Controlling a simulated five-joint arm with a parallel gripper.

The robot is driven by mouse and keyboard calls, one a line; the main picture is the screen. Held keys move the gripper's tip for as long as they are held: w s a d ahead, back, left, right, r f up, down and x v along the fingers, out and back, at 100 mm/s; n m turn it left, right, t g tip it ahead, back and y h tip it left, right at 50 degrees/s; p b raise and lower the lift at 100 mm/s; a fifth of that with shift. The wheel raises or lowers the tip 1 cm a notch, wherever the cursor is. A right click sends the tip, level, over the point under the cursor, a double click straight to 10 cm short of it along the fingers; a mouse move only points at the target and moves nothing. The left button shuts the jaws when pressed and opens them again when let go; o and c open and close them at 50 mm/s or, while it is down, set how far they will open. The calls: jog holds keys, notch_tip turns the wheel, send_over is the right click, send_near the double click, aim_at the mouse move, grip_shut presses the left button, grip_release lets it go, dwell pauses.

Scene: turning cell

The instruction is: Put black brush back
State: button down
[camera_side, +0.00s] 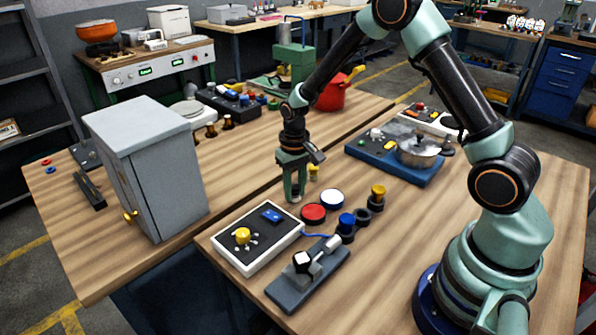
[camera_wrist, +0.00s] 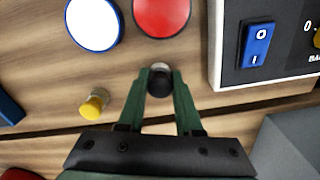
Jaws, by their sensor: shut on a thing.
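My gripper (camera_side: 294,197) points down at the wooden bench, near the red disc and the control box. In the wrist view its green fingers (camera_wrist: 159,77) are shut on a small, dark, round-topped piece, the black brush (camera_wrist: 158,82). The brush is upright between the fingertips, low over or on the wood; I cannot tell whether it touches. In the side view the fingers mostly hide it. To the right stand a blue-topped piece (camera_side: 347,220), a low black ring (camera_side: 362,214) and a yellow-topped piece (camera_side: 378,192) in a row.
A red disc (camera_side: 313,213) and white disc (camera_side: 332,198) lie beside my gripper. A yellow-topped piece (camera_wrist: 95,103) stands close by. The control box (camera_side: 225,252), a clamp fixture (camera_side: 307,275), a grey cabinet (camera_side: 150,165) and a blue tray (camera_side: 395,170) surround the area.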

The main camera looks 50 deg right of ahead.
aim_at(295, 185)
jog(key=shift+f, duration=0.3)
jog(key=c, duration=0.6)
grip_release()
jog(key=shift+r, duration=0.1)
notch_tip(295, 185, up, 12)
jog(key=shift+s+a+r+n+t, duration=0.55)
jog(key=shift+s+r+t, duration=0.4)
jog(key=shift+s+r, duration=1.35)
jog(key=shift+s+a+r+n+t, duration=0.5)
jog(key=shift+s+r+t, duration=0.4)
jog(key=shift+s+r, duration=1.4)
jog(key=shift+s+a+r+n+t, duration=0.5)
jog(key=shift+s+r+t, duration=0.8)
jog(key=shift+s, duration=1.6)
jog(key=shift+r+g, duration=0.35)
jog(key=shift+r, duration=0.05)
